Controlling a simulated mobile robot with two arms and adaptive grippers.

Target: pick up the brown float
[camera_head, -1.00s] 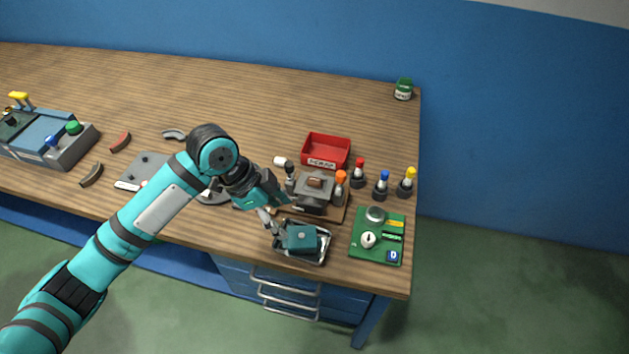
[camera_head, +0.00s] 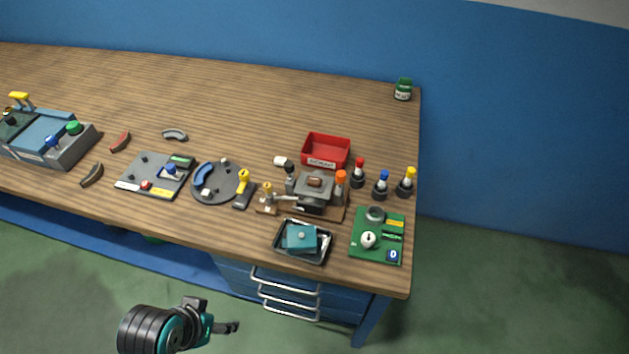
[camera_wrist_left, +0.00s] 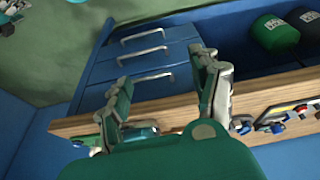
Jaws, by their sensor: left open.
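A dark brown curved piece (camera_head: 92,174), the likeliest brown float, lies flat on the wooden table at the left, in front of a red curved piece (camera_head: 121,141). My left gripper (camera_head: 232,328) is low in the head view, in front of the table and well to the right of the brown piece. In the left wrist view its two fingers (camera_wrist_left: 163,78) are apart with nothing held between them. The brown piece cannot be made out in the wrist view. My right gripper is not in view.
A blue-grey machine (camera_head: 45,140) stands left of the brown piece, and a grey plate (camera_head: 140,180) with small parts lies to its right. A round dark plate (camera_head: 228,190) holds a blue curved piece. Metal drawer handles (camera_head: 290,289) project below the table edge.

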